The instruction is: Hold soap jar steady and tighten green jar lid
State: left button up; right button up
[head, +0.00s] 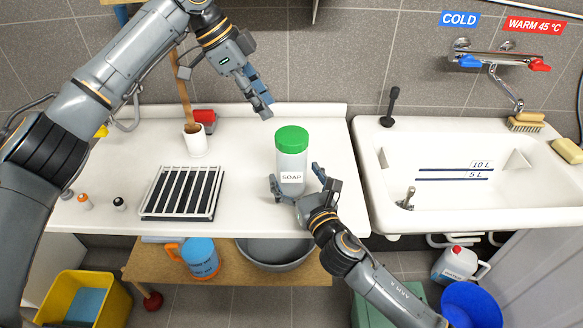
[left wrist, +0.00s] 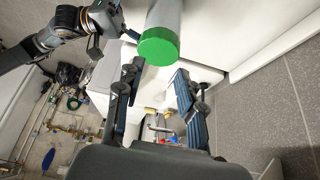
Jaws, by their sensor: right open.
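The jar's body (left wrist: 167,15) is partly cut off there.
A white rack (head: 183,192), a white cup (head: 195,140) with a wooden handle and small bottles stand left on the counter (head: 255,205). A sink (head: 455,205) with a wall tap is at right. The counter around the jar is clear.

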jog(key=shift+x, duration=1.4)
jog(key=shift+c, duration=0.2)
